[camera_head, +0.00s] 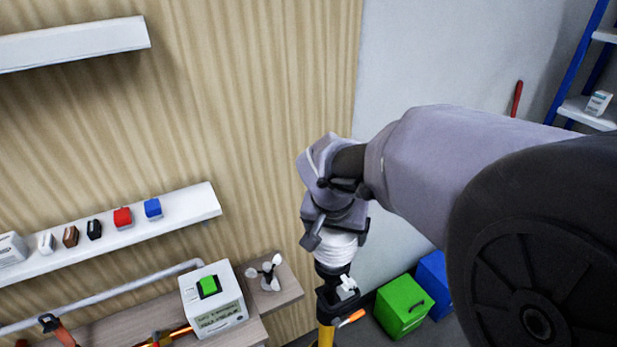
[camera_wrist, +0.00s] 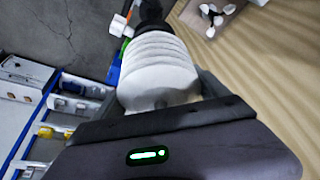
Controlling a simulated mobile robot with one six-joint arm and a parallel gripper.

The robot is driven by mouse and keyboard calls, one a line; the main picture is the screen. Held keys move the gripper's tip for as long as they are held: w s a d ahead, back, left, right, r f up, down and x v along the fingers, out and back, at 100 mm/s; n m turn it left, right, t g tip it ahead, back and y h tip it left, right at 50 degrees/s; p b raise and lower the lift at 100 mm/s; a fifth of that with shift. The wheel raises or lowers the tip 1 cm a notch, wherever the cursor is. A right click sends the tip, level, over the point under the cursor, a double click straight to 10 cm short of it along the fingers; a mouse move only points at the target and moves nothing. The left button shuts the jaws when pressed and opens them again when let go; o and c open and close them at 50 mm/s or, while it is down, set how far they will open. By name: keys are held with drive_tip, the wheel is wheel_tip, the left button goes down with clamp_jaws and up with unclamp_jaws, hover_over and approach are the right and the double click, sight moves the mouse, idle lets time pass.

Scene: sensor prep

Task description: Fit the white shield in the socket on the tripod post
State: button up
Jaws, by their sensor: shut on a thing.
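The white shield (camera_head: 335,250), a stack of ribbed plates, is between the fingers of my gripper (camera_head: 337,236) in the head view. My gripper is shut on it, and the shield points down. In the wrist view the shield (camera_wrist: 160,72) fills the space between the fingers. The tripod post (camera_head: 326,335) is yellow below, with black fittings (camera_head: 333,292) at its top. The shield's lower end lines up with these fittings and looks close to or touching them. I cannot tell whether it is seated, as the socket's mouth is hidden.
A white meter box (camera_head: 213,298) and a small cup anemometer (camera_head: 267,273) stand on the wooden bench (camera_head: 285,290) to the left. A green box (camera_head: 403,306) and a blue box (camera_head: 436,280) sit on the floor at right. A wall shelf (camera_head: 190,213) holds small blocks.

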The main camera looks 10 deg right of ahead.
drive_tip(key=shift+f+b, duration=0.5)
idle(0.4)
drive_tip(key=o, duration=1.4)
drive_tip(key=shift+r, duration=0.1)
drive_tip(key=shift+r+p, duration=2.5)
drive_tip(key=shift+r, duration=0.9)
